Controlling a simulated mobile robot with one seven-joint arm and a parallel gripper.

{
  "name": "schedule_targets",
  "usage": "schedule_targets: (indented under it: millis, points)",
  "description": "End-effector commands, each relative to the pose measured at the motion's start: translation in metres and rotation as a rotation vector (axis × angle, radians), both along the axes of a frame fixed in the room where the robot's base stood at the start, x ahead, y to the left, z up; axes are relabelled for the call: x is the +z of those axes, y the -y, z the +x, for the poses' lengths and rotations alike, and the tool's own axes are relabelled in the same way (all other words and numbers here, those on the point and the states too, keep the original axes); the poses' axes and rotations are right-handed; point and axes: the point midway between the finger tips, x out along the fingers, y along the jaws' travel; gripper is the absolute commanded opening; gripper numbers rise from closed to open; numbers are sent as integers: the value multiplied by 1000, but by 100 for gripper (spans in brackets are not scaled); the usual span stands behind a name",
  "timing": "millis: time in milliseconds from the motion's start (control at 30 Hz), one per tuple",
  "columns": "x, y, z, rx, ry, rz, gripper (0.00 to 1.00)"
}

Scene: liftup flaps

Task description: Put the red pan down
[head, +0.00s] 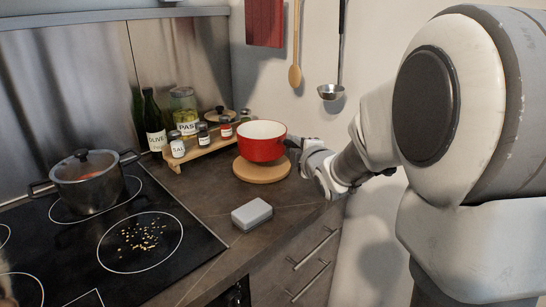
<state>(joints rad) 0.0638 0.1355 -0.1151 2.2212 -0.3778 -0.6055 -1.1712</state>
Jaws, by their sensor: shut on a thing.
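A red pan (262,147) with a pale inside is at the right end of the counter, upright, over a round wooden board (262,171). Whether its base touches the board or is slightly above it I cannot tell. My gripper (294,146) is at the pan's right side, shut on the pan, probably at its handle. The fingers and handle are small and partly hidden.
A wooden rack (203,148) with jars stands behind and left of the pan. A grey box (251,213) lies in front on the counter. A lidded pot (88,180) sits on the hob at left. A ladle (332,91) and wooden spoon (295,74) hang above.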

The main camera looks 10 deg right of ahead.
Motion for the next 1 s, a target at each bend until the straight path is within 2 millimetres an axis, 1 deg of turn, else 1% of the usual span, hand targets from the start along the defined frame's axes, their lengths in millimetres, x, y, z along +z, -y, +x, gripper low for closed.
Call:
schedule_targets:
  millis: [67, 133, 300, 400, 633, 800, 833, 967, 1000]
  points:
    - [0, -2, 3, 0, 6, 1, 0]
    - [-5, -2, 3, 0, 5, 2, 0]
    - [-31, -2, 2, -1, 3, 1, 0]
    - [-40, -1, 2, -2, 4, 2, 0]
    - [-38, -1, 2, -1, 7, 1, 0]
    - [-42, -1, 2, -1, 7, 1, 0]
    - [-43, -1, 1, -1, 1, 0, 30]
    - [-43, -1, 1, -1, 1, 0, 54]
    - [-43, -1, 1, 0, 1, 0, 55]
